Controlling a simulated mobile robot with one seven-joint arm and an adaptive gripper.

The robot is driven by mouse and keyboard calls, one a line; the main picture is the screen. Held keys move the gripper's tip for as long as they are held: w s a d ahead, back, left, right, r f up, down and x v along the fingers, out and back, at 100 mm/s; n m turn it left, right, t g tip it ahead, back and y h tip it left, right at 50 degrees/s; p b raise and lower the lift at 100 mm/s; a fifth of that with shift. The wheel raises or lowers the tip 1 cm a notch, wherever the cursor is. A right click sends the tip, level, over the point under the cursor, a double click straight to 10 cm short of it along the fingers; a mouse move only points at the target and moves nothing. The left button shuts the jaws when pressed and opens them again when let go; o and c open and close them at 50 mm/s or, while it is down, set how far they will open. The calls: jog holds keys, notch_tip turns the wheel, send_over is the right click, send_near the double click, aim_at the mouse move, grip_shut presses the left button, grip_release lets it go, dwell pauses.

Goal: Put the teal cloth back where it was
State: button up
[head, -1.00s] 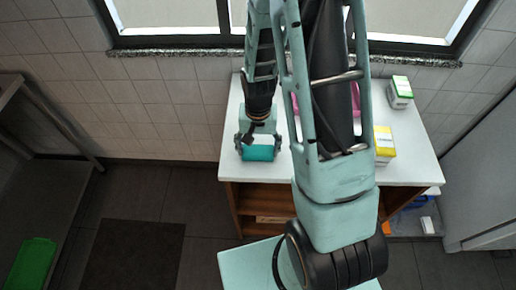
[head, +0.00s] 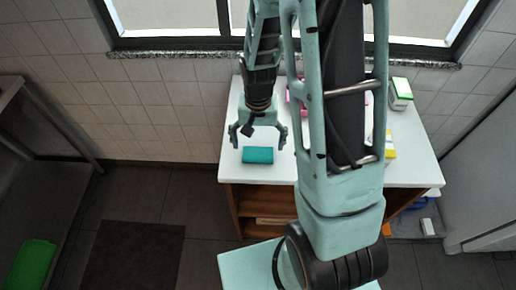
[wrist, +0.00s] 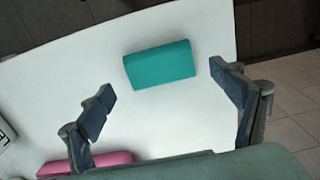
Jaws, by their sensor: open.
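The teal cloth (head: 257,155) is a folded rectangular block lying on the white counter top (head: 232,168), near its front left corner. It also shows in the wrist view (wrist: 160,65), flat on the white surface. My gripper (head: 258,142) is open and empty just behind and above the cloth. In the wrist view its fingers (wrist: 165,98) are spread wide, and the cloth lies beyond the fingertips, apart from them.
A pink object (wrist: 85,163) is on the counter, partly hidden behind my arm in the head view. A green-and-white box (head: 400,93) and a yellow-and-white box (head: 390,146) stand at the right. Open shelves lie below. A green object (head: 32,264) lies at far left.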

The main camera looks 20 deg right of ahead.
aim_at(258, 153)
notch_tip(258, 153, up, 8)
dwell(0.4)
dwell(0.3)
